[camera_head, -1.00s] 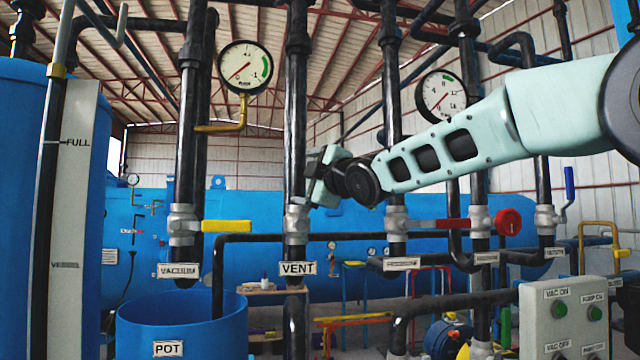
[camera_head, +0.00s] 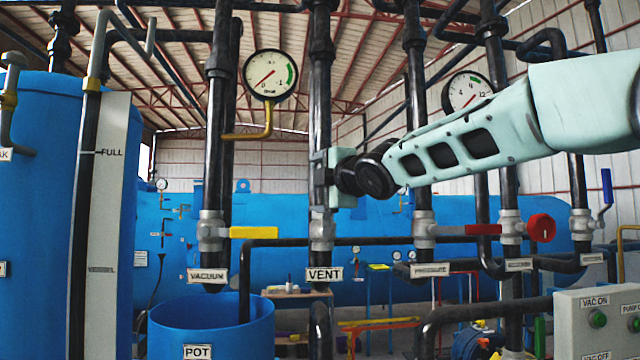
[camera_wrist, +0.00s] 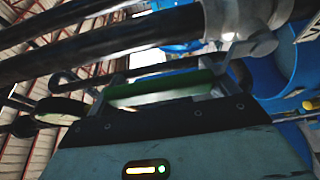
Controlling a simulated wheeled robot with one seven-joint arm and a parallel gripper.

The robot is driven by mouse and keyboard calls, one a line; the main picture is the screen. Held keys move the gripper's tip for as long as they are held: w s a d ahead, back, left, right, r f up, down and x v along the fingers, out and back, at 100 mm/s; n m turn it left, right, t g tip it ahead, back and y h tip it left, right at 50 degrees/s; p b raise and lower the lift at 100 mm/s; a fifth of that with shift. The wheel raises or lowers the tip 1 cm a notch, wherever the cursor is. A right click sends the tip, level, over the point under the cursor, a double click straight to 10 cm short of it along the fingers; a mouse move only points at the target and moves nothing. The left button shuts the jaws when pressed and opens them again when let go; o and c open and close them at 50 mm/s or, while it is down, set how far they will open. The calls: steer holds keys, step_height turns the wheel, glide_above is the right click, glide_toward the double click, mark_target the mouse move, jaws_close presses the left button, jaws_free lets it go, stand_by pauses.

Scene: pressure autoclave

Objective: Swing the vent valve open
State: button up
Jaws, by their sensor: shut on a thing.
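The vent valve (camera_head: 321,231) is a silver body on the black vertical pipe above the VENT label (camera_head: 324,274). My gripper (camera_head: 328,180) is upright against that pipe, just above the valve body. In the wrist view my gripper (camera_wrist: 160,90) is shut on a green handle (camera_wrist: 165,88), which lies across between the fingers, roughly in line with the black pipe beside it. The silver valve body (camera_wrist: 240,28) shows close by in the wrist view. In the head view the handle is hidden by my gripper.
A yellow-handled vacuum valve (camera_head: 253,232) is to the left and a red-handled pressure valve (camera_head: 483,229) to the right. Gauges (camera_head: 270,75) hang above. A blue pot (camera_head: 212,330) stands below left. Black vertical pipes crowd both sides.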

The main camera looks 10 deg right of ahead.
steer(key=shift+a, duration=0.1)
steer(key=o, duration=1.1)
steer(key=b+v, duration=0.2)
steer(key=v, duration=1.5)
steer(key=shift+s, duration=0.2)
